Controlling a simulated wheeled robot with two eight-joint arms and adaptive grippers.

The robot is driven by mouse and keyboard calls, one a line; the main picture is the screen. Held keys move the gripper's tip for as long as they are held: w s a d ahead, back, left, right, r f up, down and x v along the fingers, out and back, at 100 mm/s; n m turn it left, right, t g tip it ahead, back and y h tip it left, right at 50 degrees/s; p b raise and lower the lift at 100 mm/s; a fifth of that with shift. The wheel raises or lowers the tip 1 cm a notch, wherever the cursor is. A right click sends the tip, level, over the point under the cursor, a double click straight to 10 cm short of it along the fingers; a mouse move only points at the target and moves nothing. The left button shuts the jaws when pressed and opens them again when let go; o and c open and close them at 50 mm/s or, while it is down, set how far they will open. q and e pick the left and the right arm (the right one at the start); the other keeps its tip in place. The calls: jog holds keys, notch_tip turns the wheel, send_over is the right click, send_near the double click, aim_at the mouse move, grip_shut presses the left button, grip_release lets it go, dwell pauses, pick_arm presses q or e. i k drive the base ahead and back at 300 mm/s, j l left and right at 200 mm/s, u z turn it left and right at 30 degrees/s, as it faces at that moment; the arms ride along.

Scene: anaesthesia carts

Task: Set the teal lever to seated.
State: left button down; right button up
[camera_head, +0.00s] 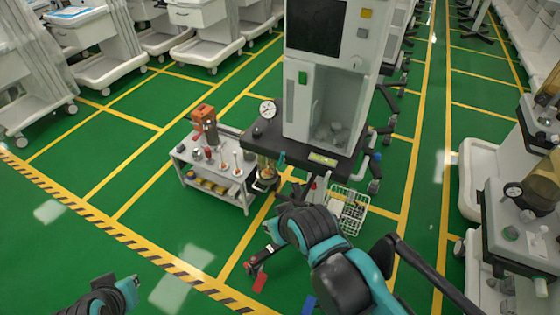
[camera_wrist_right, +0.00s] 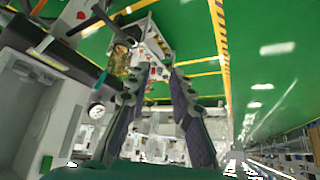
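A small teal lever (camera_head: 281,159) sticks up beside the amber canister (camera_head: 265,166) at the left edge of the anaesthesia machine's black worktop (camera_head: 330,160). In the right wrist view a small teal piece shows (camera_wrist_right: 101,79), next to the amber canister (camera_wrist_right: 120,60); its exact setting is too small to read. My right gripper (camera_head: 270,232) is in front of and below the worktop, apart from the lever. In its wrist view the two fingers (camera_wrist_right: 153,74) are spread with nothing held. My left gripper (camera_head: 130,284) is at the bottom left, far from the machine; its finger gap is unclear.
A round gauge (camera_head: 267,109) stands on the worktop's left side. A small grey cart (camera_head: 240,180) with an orange device (camera_head: 205,125) and bottles stands left of the machine. A white wire basket (camera_head: 348,210) hangs below the worktop. Green floor at the left front is clear.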

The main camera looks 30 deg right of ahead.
aim_at(282, 160)
jog(key=k+l, duration=0.1)
jog(key=l, duration=0.25)
jog(key=k+l, duration=0.1)
jog(key=l, duration=0.2)
jog(key=k+l+u, duration=0.1)
jog(key=l, duration=0.25)
jog(key=k+l, duration=0.1)
jog(key=l, duration=0.2)
jog(key=i+l, duration=0.1)
jog(key=l, duration=0.25)
